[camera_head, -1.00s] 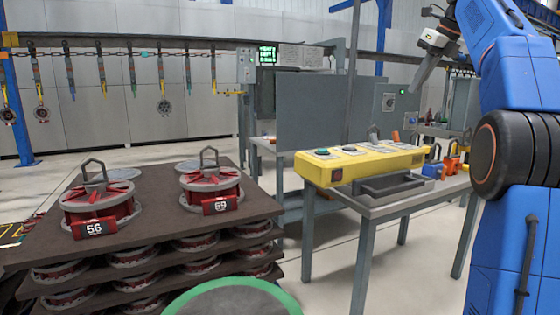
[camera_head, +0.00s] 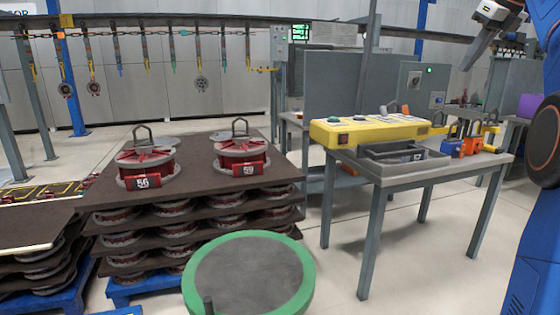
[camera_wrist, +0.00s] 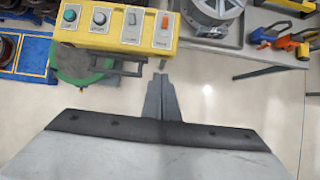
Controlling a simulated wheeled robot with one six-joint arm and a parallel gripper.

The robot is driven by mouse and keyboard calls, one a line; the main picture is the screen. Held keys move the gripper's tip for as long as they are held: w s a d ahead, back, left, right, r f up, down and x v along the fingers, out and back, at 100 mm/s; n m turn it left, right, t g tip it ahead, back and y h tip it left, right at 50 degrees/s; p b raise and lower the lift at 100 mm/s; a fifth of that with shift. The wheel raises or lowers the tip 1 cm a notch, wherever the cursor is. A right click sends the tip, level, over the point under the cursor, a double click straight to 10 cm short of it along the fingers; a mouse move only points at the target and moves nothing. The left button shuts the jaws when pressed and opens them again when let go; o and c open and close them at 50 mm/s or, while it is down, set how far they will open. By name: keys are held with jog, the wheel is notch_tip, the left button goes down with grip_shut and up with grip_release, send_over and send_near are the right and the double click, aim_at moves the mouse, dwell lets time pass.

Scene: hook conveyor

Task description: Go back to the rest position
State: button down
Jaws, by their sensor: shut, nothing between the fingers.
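My gripper (camera_head: 484,45) is at the upper right of the head view, raised above the grey work table (camera_head: 450,172) and pointing down to the left. In the wrist view its fingers (camera_wrist: 161,98) are together with nothing between them. Beyond them, the wrist view shows the yellow control box (camera_wrist: 105,25) with its buttons and switches. The yellow box also shows on the table in the head view (camera_head: 370,133). My gripper is apart from the box and the table.
Stacked dark trays (camera_head: 200,194) hold red and grey wheel parts, with tags 56 and 59 on the top ones. A green-rimmed round stand (camera_head: 250,275) is in front. A hook conveyor (camera_head: 150,25) runs along the back left. Open floor lies between the stack and the table.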

jog(key=s+a+f+n+h, duration=0.1)
jog(key=s+a+f+n, duration=1.5)
jog(key=a+f, duration=0.15)
jog(key=s+a+f+n, duration=0.1)
jog(key=s+f+n, duration=0.4)
jog(key=f, duration=0.5)
jog(key=s+a+f+n, duration=0.2)
jog(key=s+f+n, duration=0.3)
jog(key=s+f, duration=0.4)
jog(key=s+a+f+n+g+h, duration=0.1)
jog(key=s+f+n, duration=0.5)
jog(key=f, duration=0.6)
jog(key=shift+s+a, duration=0.4)
jog(key=shift+s, duration=0.35)
jog(key=shift+f, duration=0.1)
